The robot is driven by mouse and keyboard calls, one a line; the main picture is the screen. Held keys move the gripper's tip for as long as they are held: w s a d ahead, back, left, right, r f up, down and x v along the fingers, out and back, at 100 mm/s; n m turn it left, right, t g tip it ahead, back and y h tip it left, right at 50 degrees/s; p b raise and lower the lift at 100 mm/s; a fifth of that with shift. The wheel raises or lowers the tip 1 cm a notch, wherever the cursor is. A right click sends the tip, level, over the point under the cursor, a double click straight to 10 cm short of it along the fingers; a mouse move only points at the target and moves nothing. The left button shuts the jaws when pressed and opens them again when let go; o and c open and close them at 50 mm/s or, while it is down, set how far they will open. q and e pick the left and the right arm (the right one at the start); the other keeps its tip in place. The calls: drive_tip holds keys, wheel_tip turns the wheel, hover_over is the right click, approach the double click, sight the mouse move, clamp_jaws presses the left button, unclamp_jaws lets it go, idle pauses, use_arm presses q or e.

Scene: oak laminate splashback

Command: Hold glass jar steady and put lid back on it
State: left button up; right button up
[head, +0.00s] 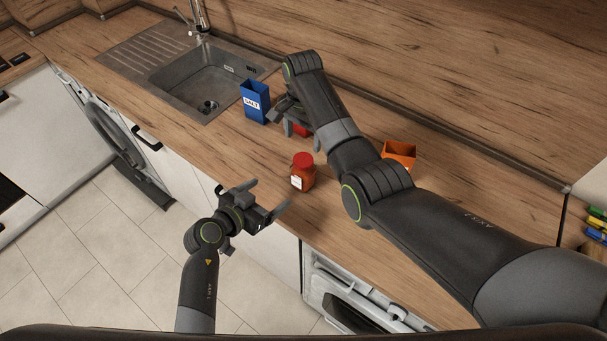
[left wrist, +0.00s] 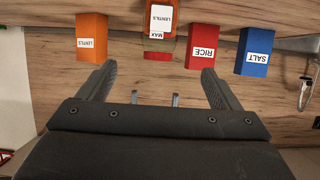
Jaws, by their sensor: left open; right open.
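The orange-filled glass jar (head: 302,182) stands upright on the counter near its front edge, with a white label. The red lid (head: 303,160) sits on its top; how firmly, I cannot tell. The jar also shows in the left wrist view (left wrist: 160,18), ahead of the open fingers and between their lines. My left gripper (head: 268,193) is open and empty, in front of the counter edge and short of the jar. My right gripper (head: 287,118) is open behind the jar, close to the red rice box (left wrist: 203,42), which its fingers partly hide in the head view.
A blue salt box (head: 255,102) stands left of my right gripper, beside the sink (head: 205,75). An orange box (head: 400,152) marked lentils stands right of the jar, behind my right arm. The counter around the jar is clear.

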sight(303, 170)
use_arm(q)
drive_tip(key=x, duration=1.6)
drive_tip(key=shift+w+d, duration=0.25)
drive_tip(key=shift+w, duration=0.1)
